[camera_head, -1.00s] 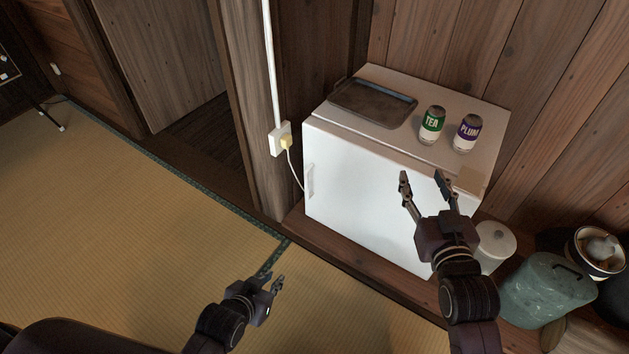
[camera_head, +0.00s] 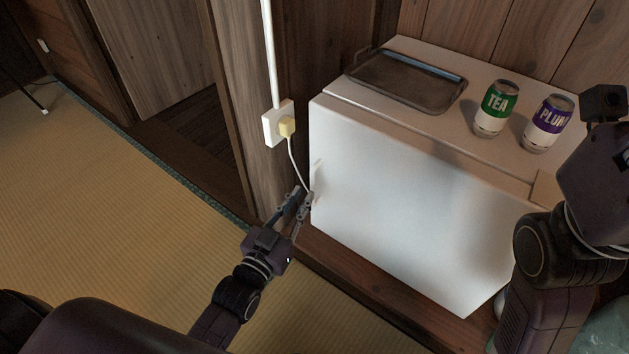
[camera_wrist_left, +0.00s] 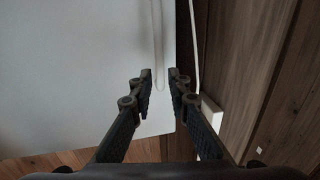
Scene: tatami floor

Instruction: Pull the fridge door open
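The white fridge (camera_head: 480,150) is a low box against the wooden wall. Its door (camera_head: 400,205) faces me and looks shut. A pale upright handle (camera_head: 317,183) is on the door's left edge; it also shows in the left wrist view (camera_wrist_left: 158,45). My left gripper (camera_head: 303,195) is at the handle's lower end, its fingers parted. In the left wrist view the fingertips (camera_wrist_left: 161,75) stand either side of the handle's line; contact cannot be made out. My right gripper (camera_head: 600,170) is at the right edge, partly cut off, its fingers not clear.
A dark tray (camera_head: 407,103), a green TEA can (camera_head: 494,112) and a purple PLUM can (camera_head: 547,125) stand on the fridge. A socket with a plug (camera_head: 284,126) is on the post left of the door, its cord hanging near the handle. Tatami floor (camera_head: 110,210) is open at left.

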